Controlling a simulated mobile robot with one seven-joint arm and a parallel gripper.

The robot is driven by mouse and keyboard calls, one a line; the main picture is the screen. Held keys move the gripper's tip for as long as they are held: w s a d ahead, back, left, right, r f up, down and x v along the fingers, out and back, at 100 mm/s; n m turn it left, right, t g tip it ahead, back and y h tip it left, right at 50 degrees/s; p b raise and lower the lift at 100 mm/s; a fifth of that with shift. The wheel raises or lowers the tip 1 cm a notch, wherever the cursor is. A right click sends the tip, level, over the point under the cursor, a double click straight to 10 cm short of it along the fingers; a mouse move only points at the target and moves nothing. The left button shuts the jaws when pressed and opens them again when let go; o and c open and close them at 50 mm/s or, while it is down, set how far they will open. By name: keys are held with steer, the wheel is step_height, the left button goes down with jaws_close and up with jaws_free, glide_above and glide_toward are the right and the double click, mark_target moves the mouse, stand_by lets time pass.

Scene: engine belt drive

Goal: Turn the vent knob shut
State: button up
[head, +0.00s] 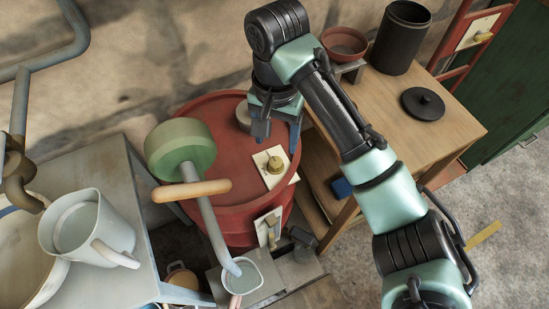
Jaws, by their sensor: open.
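A brass knob (274,164) on a cream plate sits on top of the red drum (205,110). A second brass fitting (268,230) on a pale plate is on the drum's front side, and a third (482,37) is on the red frame at the upper right. No label shows which is the vent knob. My gripper (278,132) points down over the drum top, just behind the knob on the cream plate. Its fingers are apart with nothing seen between them. A grey round cap (243,117) is partly hidden beside the gripper.
A white jug (87,229) is on the left table. A wooden table (445,125) at right holds a black pot (401,37), lid and bowl.

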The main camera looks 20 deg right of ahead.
mark_target(275, 161)
step_height(275, 161, down, 8)
steer(key=b, duration=0.3)
steer(key=shift+w+f+b, duration=0.1)
steer(key=shift+f+b, duration=0.05)
steer(key=shift+b, duration=0.2)
jaws_close()
